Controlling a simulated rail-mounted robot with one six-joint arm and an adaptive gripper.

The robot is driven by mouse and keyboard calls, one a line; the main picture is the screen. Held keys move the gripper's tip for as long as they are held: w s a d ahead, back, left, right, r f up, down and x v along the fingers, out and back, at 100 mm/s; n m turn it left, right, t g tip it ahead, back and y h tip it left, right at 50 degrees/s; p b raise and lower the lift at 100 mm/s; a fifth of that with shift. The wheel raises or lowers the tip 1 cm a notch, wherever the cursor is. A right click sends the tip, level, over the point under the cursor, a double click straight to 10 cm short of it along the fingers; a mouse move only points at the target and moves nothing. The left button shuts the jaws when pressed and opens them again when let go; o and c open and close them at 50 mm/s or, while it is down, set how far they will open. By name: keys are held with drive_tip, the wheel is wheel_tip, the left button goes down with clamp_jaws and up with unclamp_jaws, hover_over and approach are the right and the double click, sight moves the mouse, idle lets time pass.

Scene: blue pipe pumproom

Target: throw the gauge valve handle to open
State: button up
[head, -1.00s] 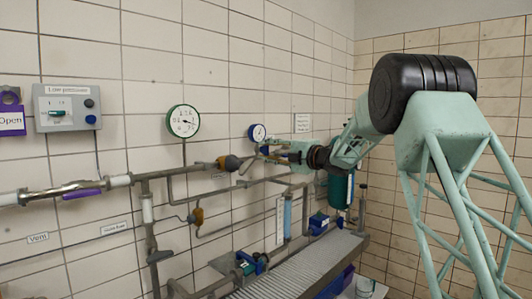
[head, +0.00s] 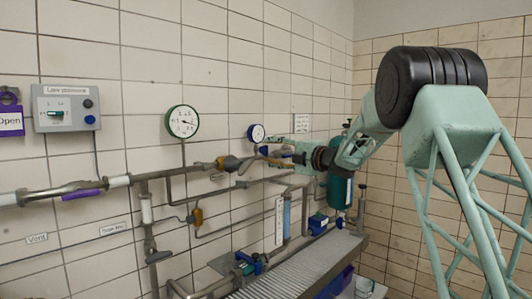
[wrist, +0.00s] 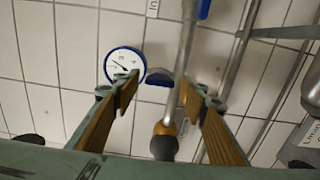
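A blue-rimmed gauge (head: 257,132) is on the tiled wall, and it also shows in the wrist view (wrist: 125,66). A blue and grey part (wrist: 160,78), which looks like the gauge valve handle, lies right of that gauge, beside a grey pipe. My gripper (head: 268,152) is at the wall just below the gauge in the head view. In the wrist view my gripper (wrist: 160,88) is open, its two tan fingers apart. The blue part appears between the fingertips. I cannot tell whether a finger touches it. In the head view the fingers partly hide this area.
An orange and grey rounded fitting (wrist: 165,135) sits on the pipe between the fingers. A green-rimmed gauge (head: 183,121) and a control box (head: 66,108) are on the wall to the left. A green cylinder (head: 339,185) stands behind my wrist. A grated shelf (head: 300,265) is below.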

drive_tip(key=v, duration=0.9)
drive_tip(key=shift+s+d, duration=0.25)
drive_tip(key=shift+d, duration=0.05)
drive_tip(key=shift+r, duration=0.1)
drive_tip(key=s+d+r+m+t+h, duration=0.2)
drive_tip(key=s+d+r+m+h, duration=0.2)
drive_tip(key=d+m, duration=0.15)
drive_tip(key=s+d+r+m+t+h, duration=0.2)
drive_tip(key=s+d+r+m+h, duration=0.15)
drive_tip(key=d, duration=0.25)
drive_tip(key=s+d+f+m+g+h, duration=0.1)
drive_tip(key=s+d+f+m+h, duration=0.15)
drive_tip(key=s+d+m, duration=0.45)
drive_tip(key=s+d+f+m+g+h, duration=0.1)
drive_tip(key=s+d+m+h, duration=0.2)
drive_tip(key=s, duration=0.7)
drive_tip(key=s+f+m+g, duration=0.3)
drive_tip(key=s+f, duration=0.4)
drive_tip(key=s, duration=1)
drive_tip(key=s+a+f+m+g, duration=0.1)
drive_tip(key=s+f+m+g, duration=0.2)
drive_tip(key=s, duration=1.4)
drive_tip(key=s+a+f+m+g, duration=0.1)
drive_tip(key=s+f+m+g, duration=0.2)
drive_tip(key=s+f, duration=0.8)
drive_tip(key=s, duration=0.6)
drive_tip(key=shift+s+g+h, duration=0.25)
drive_tip(key=shift+g+h, duration=0.05)
drive_tip(key=shift+h, duration=0.1)
